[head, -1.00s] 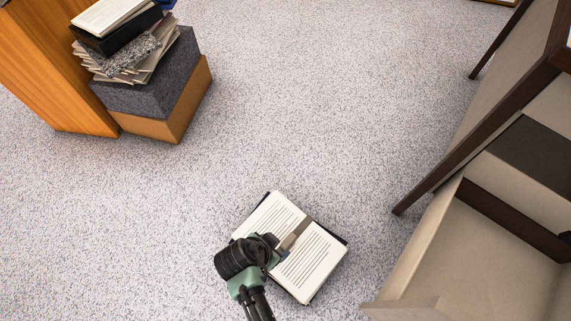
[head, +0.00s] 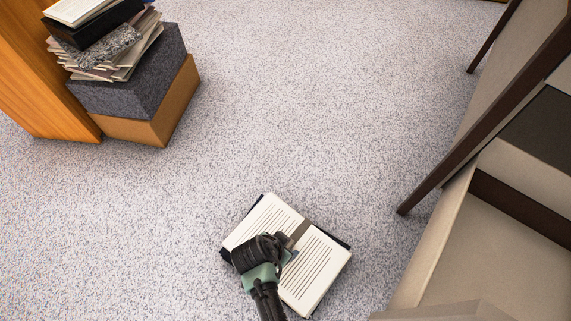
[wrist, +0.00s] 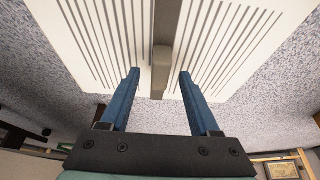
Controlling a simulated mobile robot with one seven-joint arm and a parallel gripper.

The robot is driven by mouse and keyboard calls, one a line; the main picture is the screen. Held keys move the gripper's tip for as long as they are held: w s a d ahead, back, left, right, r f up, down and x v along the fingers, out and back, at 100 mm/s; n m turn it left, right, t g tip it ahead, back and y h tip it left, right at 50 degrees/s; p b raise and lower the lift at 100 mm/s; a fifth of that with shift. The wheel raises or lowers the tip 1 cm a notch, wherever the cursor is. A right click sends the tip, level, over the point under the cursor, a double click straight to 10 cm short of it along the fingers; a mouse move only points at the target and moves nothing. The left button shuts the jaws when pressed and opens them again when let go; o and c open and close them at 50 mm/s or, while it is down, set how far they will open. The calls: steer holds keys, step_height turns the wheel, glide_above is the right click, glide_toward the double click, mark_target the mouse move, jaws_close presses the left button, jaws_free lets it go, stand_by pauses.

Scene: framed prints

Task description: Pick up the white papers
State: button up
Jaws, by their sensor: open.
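The white papers (head: 310,275) look like an open book or stack with printed lines, dark edges and a grey-brown strip down the middle. They lie on the carpet at the lower middle of the head view. In the wrist view the white papers (wrist: 215,40) fill the upper part, with the strip (wrist: 162,60) between my fingers. My gripper (wrist: 158,82) is open, its two blue fingers apart on either side of the strip. In the head view my arm's end covers the left part of the papers. I cannot tell whether the fingers touch them.
A grey and orange box (head: 135,90) stands at the upper left with several papers (head: 125,55) and a black item piled on it, beside a wooden cabinet (head: 40,90). Beige furniture (head: 490,250) with dark legs stands at the right. The carpet (head: 300,110) between is clear.

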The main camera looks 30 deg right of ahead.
steer(key=shift+x, duration=0.8)
steer(key=shift+r, duration=0.1)
jaws_close()
stand_by(0.7)
